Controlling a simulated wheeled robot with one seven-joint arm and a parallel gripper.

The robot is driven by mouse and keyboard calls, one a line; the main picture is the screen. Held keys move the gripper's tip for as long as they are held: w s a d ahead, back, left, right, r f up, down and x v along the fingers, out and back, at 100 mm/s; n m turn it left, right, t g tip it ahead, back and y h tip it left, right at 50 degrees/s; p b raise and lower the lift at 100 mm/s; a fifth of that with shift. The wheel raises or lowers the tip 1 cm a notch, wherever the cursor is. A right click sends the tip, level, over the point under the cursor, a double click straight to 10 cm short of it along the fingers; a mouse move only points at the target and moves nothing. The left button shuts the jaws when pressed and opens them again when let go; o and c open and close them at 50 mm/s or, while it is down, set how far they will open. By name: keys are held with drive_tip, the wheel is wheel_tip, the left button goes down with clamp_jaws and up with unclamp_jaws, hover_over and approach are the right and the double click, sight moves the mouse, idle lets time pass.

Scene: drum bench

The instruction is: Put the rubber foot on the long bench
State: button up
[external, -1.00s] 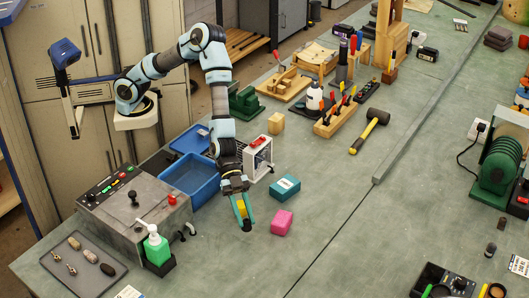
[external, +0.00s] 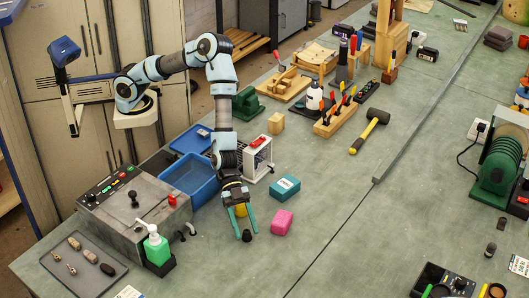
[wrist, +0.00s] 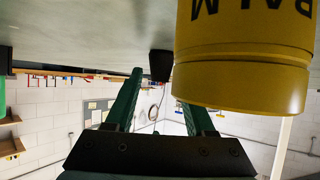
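A small dark rubber foot (external: 247,235) appears to stand on the green-grey long bench (external: 300,258), near the left front. My gripper (external: 241,228) is over it, pointing down, its two green fingers spread apart. In the wrist view the dark foot (wrist: 161,65) shows between and just beyond the fingertips (wrist: 161,85), with a visible gap to the left finger. The right fingertip is partly hidden by a yellow tin (wrist: 245,60) marked BALM, so contact on that side is unclear.
A pink block (external: 282,222) lies close right of my gripper, and a teal box (external: 286,188) behind it. A blue bin (external: 190,178), a grey control box (external: 133,212) and a green pump bottle (external: 157,246) stand to the left. The bench in front is clear.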

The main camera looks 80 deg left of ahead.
drive_tip(key=shift+o, duration=0.2)
drive_tip(key=shift+r, duration=0.15)
drive_tip(key=b+v, duration=0.1)
drive_tip(key=v, duration=0.4)
drive_tip(key=shift+w+a, duration=0.1)
drive_tip(key=shift+a, duration=0.1)
wheel_tip(320, 180, up, 7)
drive_tip(key=b, duration=0.1)
drive_tip(key=shift+d, duration=0.15)
